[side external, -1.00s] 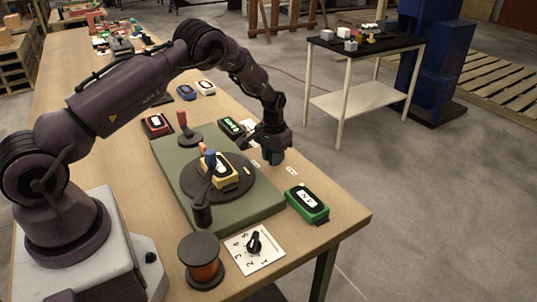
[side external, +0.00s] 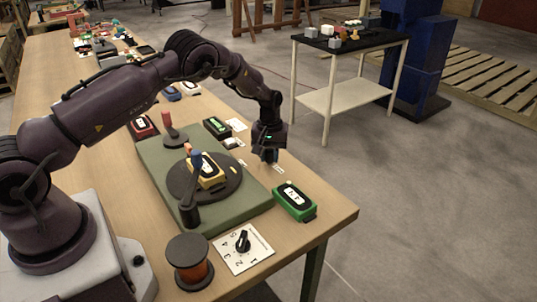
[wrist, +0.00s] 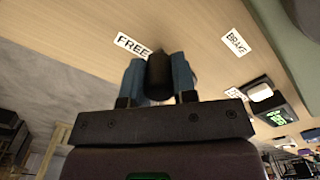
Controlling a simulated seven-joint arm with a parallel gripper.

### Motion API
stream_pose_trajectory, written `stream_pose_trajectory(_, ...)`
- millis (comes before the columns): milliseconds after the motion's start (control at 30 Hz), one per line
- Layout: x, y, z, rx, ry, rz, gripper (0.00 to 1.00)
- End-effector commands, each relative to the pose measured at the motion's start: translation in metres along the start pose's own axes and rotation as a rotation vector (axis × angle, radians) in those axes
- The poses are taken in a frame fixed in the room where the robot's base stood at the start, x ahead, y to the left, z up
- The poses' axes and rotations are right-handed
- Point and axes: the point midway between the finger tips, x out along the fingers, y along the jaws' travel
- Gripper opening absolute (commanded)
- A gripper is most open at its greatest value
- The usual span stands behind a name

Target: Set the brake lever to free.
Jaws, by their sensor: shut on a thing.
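The brake lever shows in the wrist view as a dark, rounded handle (wrist: 159,72) between my two blue fingertips. My gripper (wrist: 159,78) is shut on it. The handle is beside the white FREE label (wrist: 132,46), and the BRAKE label (wrist: 236,42) lies apart to the right. In the side view my gripper (side external: 269,155) is low over the table beside the green base plate, close to the FREE label (side external: 278,168). The lever is hidden behind my gripper there, and its base cannot be seen.
A green detector (side external: 294,201), numbered dial (side external: 242,243) and copper spool (side external: 188,262) stand near the front edge.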

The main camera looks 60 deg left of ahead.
Motion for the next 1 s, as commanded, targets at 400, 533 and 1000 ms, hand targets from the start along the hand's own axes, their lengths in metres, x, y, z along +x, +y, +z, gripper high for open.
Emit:
stream_pose_trajectory(400, -0.001, 0.002, -0.001, -0.005, 0.004, 0.005, 0.37)
stream_pose_trajectory(533, -0.001, 0.002, -0.001, -0.005, 0.003, 0.004, 0.51)
stream_pose_trajectory(1000, -0.035, 0.002, -0.001, -0.005, 0.005, 0.006, 0.51)
